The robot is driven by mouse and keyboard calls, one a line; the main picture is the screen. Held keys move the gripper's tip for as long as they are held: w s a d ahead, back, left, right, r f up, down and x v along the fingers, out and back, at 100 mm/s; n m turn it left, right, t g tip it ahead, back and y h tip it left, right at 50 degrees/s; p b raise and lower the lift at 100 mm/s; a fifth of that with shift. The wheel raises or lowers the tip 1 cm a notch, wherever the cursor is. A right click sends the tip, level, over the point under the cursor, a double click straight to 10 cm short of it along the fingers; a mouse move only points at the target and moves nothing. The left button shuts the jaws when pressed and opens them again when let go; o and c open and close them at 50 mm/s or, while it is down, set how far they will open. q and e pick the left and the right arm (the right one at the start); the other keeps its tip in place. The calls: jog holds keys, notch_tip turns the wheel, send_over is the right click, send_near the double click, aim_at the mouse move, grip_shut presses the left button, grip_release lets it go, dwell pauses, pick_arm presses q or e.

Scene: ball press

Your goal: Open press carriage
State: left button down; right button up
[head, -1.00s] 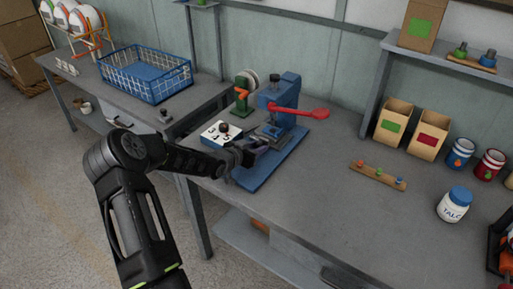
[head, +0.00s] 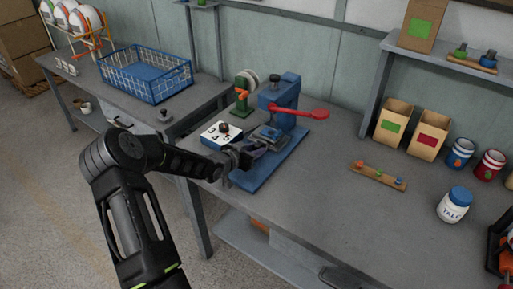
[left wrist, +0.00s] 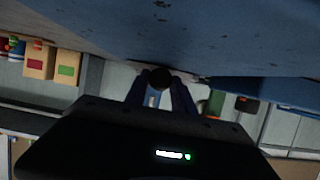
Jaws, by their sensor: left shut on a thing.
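The blue press (head: 284,92) stands on the workbench with its red lever (head: 305,113) pointing right. Its long blue base (head: 268,168) runs toward the bench's front edge. The carriage (head: 257,149) sits low on this base, in front of the press column, and is partly hidden by my gripper. My left gripper (head: 240,157) is at the front end of the base, shut on the carriage's handle. In the left wrist view, a dark round knob (left wrist: 158,78) shows between the two fingers. My right gripper is not in view.
A blue wire basket (head: 147,73) is on the left table. A wooden peg strip (head: 378,175) and talc jar (head: 454,205) lie right. The bench between is clear.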

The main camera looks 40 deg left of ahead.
pick_arm(q)
jog(key=s+p, duration=0.2)
jog(key=s, duration=1.1)
jog(key=shift+s+d, duration=0.1)
jog(key=shift+s, duration=0.15)
jog(key=c, duration=1.1)
grip_release()
jog(key=v, duration=0.7)
jog(key=shift+s+r, duration=0.2)
jog(key=shift+s, duration=0.15)
